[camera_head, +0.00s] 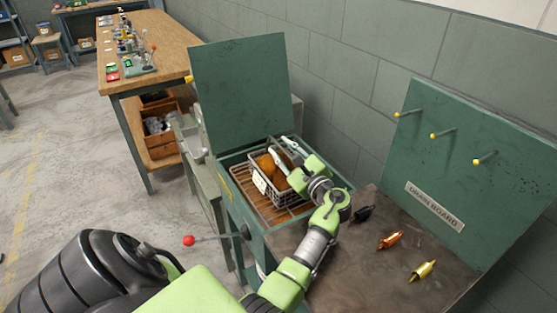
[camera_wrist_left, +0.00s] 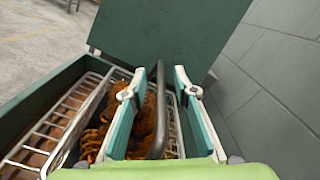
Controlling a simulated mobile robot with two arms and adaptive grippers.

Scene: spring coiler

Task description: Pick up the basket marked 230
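A wire basket (camera_head: 262,186) with a white label sits inside the open green tank (camera_head: 243,206). The label's marking is too small to read. Orange-brown parts (camera_wrist_left: 97,138) lie in the basket. My left gripper (camera_head: 281,150) is over the basket, reaching in from the front right. In the left wrist view, its two fingers (camera_wrist_left: 158,88) are apart. The basket's grey handle bar (camera_wrist_left: 160,110) stands between them, with gaps visible on both sides. My right gripper is not in view.
The tank's raised lid (camera_head: 240,90) stands behind the basket. A drain board (camera_head: 465,170) with yellow-tipped pegs rises at the right. Small metal parts (camera_head: 422,271) lie on the dark bench top. A red-knobbed lever (camera_head: 189,240) sticks out in front.

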